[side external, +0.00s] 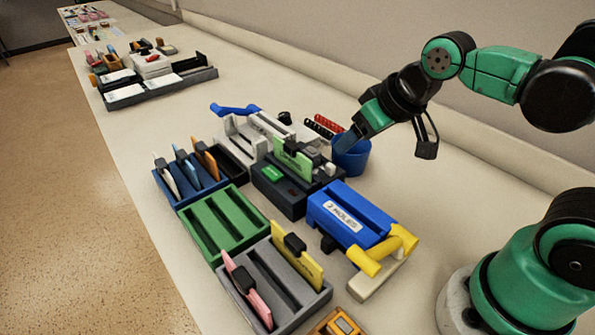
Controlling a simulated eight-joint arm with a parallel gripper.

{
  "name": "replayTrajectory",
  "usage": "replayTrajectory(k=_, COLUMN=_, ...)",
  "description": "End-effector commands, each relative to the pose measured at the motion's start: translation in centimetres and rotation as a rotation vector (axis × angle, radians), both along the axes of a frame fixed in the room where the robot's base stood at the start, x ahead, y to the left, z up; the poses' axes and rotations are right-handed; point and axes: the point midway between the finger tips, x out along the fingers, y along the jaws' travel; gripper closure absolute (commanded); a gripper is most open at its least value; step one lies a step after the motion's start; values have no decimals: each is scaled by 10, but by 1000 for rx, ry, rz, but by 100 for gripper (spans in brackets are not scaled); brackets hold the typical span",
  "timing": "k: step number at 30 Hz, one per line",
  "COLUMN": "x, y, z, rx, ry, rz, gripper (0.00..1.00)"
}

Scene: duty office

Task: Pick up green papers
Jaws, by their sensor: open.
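The green papers (291,159) stand upright in the top of a dark machine (284,194) near the middle of the side external view. A dark clip or block (296,145) sits on their top edge. My gripper (345,144) is open and points down and left, to the right of the green papers in the picture. It appears apart from them and overlaps the blue cup in the picture. The gap between its fingers is too small to make out. A green tray (232,246) with empty slots lies to the left of the machine.
A blue cup (352,160) stands behind the machine. A blue tray (165,190) holds several clipped papers; a grey tray (304,308) holds pink (247,289) and yellow papers (298,256). A blue block (352,209) and yellow-handled tool (384,256) lie right. Bare table shows beyond.

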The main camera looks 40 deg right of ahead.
Motion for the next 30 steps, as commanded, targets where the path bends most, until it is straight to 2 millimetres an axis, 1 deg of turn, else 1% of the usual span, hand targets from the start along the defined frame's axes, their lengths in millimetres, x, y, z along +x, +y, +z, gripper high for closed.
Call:
replayTrajectory(k=3, x=21, y=6, z=9, rx=4, ry=86, rz=4, gripper=41)
replayTrajectory(k=7, x=49, y=14, z=11, rx=7, ry=203, rz=6, gripper=41)
replayTrajectory(k=12, x=82, y=26, z=2, rx=4, ry=340, rz=4, gripper=41)
replayTrajectory(k=15, x=94, y=31, z=-6, rx=0, ry=397, rz=1, gripper=41)
replayTrajectory(k=18, x=102, y=34, z=-12, rx=-3, ry=432, rz=1, gripper=41)
replayTrajectory(k=23, x=106, y=36, z=-22, rx=-5, ry=451, rz=0, gripper=41)
replayTrajectory(k=30, x=110, y=35, z=-53, rx=-5, ry=449, rz=-2, gripper=41)
